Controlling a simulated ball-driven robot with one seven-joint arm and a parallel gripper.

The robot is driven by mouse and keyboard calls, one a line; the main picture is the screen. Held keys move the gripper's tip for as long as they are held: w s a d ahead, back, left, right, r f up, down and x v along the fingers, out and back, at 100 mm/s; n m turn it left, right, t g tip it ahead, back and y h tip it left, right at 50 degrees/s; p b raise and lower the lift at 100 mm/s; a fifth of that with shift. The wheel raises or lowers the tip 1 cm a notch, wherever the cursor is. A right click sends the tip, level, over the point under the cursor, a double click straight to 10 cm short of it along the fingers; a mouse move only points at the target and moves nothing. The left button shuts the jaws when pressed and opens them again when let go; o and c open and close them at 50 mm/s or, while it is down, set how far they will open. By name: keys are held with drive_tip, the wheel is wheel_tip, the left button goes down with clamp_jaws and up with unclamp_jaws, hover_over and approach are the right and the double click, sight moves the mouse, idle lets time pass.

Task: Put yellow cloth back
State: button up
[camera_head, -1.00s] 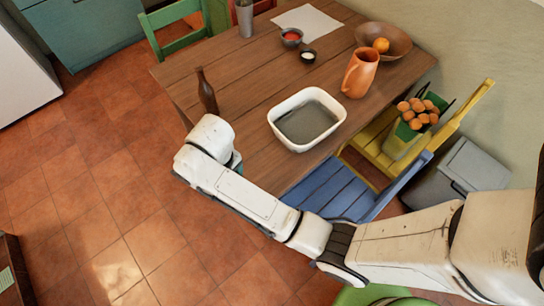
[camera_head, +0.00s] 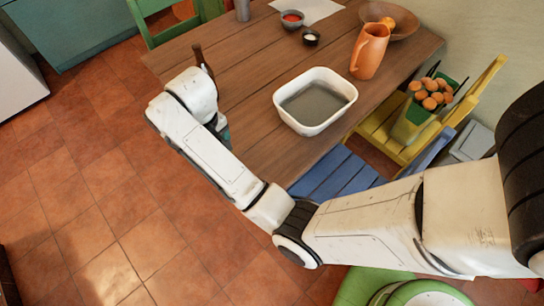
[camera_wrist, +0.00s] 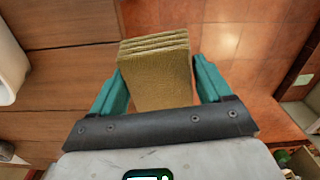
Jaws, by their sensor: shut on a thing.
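The yellow cloth (camera_wrist: 156,62) shows in the wrist view as a folded, layered block of dull yellow. My gripper (camera_wrist: 158,80) is shut on it, with a teal finger on either side. The cloth's far end sticks out past the fingertips. In the wrist view the cloth is over the edge of the wooden table, with tile floor beyond. In the head view my arm hides the cloth and most of the gripper.
The wooden table (camera_head: 262,72) carries a white basin (camera_head: 287,116) of grey water, an orange jug (camera_head: 368,52), a brown bottle (camera_head: 198,54) and bowls. A blue chair (camera_head: 336,174) and a yellow chair (camera_head: 378,138) stand at its near side. Tile floor (camera_head: 85,190) lies open at left.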

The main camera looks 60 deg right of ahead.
drive_tip(key=shift+w+d+r, duration=0.15)
drive_tip(key=shift+d+r, duration=0.1)
drive_tip(key=shift+r, duration=0.25)
drive_tip(key=s+d+r+m, duration=0.55)
drive_tip(key=d+r, duration=0.25)
drive_tip(key=d, duration=0.4)
drive_tip(key=s+a+f+m, duration=0.1)
drive_tip(key=s+f+m, duration=0.1)
drive_tip(key=s, duration=0.8)
drive_tip(key=s+a+f+m, duration=0.1)
drive_tip(key=s+f+m, duration=0.15)
drive_tip(key=s, duration=0.75)
hover_over(273, 158)
drive_tip(key=s, duration=0.1)
wheel_tip(273, 158, down, 8)
drive_tip(key=shift+s+f, duration=0.15)
drive_tip(key=shift+f, duration=0.05)
drive_tip(key=shift+w+f, duration=0.4)
drive_tip(key=shift+f, duration=0.1)
drive_tip(key=shift+w+f, duration=0.2)
drive_tip(key=shift+f, duration=1.55)
